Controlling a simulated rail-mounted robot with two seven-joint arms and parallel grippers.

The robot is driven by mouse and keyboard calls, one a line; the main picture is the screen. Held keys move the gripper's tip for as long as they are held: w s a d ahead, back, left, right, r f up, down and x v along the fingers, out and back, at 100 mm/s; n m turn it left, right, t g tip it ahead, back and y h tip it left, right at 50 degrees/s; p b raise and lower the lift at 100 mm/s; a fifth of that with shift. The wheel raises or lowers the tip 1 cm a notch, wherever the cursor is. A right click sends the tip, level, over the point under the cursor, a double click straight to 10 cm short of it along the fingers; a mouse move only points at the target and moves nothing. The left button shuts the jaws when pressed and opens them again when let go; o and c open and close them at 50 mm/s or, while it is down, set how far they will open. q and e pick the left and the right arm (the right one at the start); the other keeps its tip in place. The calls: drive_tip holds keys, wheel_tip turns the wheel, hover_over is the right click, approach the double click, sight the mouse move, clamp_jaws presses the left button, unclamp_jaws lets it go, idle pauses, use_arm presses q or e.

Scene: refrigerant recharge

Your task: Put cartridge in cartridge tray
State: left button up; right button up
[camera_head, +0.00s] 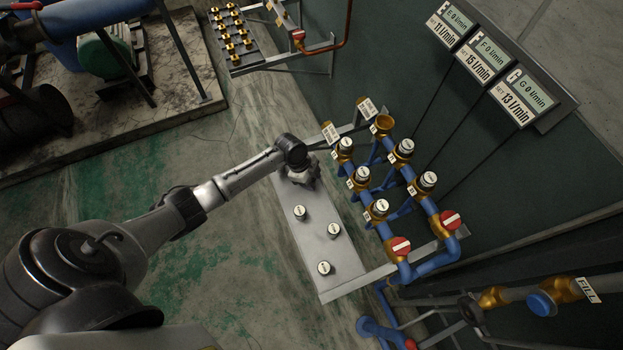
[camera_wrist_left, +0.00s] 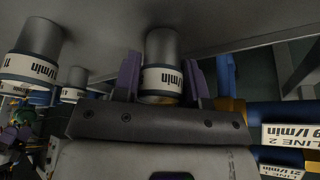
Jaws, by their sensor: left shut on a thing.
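My left gripper (camera_head: 302,178) is at the far end of the grey metal cartridge tray (camera_head: 346,277). In the left wrist view its purple fingers (camera_wrist_left: 161,78) are shut on a cartridge (camera_wrist_left: 162,50), a grey cylinder with a white flow label. The cartridge's end is at or very close to the tray surface; I cannot tell if it touches. The arm hides this cartridge in the head view. Three other cartridges stand on the tray: one at the left (camera_head: 300,212), one at the right (camera_head: 334,229) and one nearer (camera_head: 324,268). My right gripper is not in view.
Blue pipes (camera_head: 433,207) with brass sockets run along the tray's right side. Several sockets hold cartridges; one brass socket (camera_head: 383,124) is open on top. Red-and-white valve caps (camera_head: 401,246) sit at the near end. Flow displays (camera_head: 485,55) hang on the wall.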

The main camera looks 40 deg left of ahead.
use_arm(q)
drive_tip(key=shift+f, duration=0.1)
drive_tip(key=o, duration=1)
drive_tip(key=shift+o, duration=0.2)
drive_tip(key=shift+r, duration=0.25)
drive_tip(key=p+v, duration=0.1)
drive_tip(key=v, duration=1.1)
drive_tip(key=s+d+f+n+y, duration=0.1)
drive_tip(key=s+d+f+n, duration=0.1)
drive_tip(key=s+d, duration=0.45)
drive_tip(key=s+d+f+n, duration=0.25)
drive_tip(key=s+d, duration=0.25)
drive_tip(key=s, duration=0.3)
drive_tip(key=s+r+n+t+y, duration=0.2)
drive_tip(key=s+r+n, duration=0.4)
drive_tip(key=s, duration=0.4)
drive_tip(key=shift+d+n+y, duration=0.25)
drive_tip(key=shift+n+y, duration=0.25)
drive_tip(key=shift+n, duration=0.25)
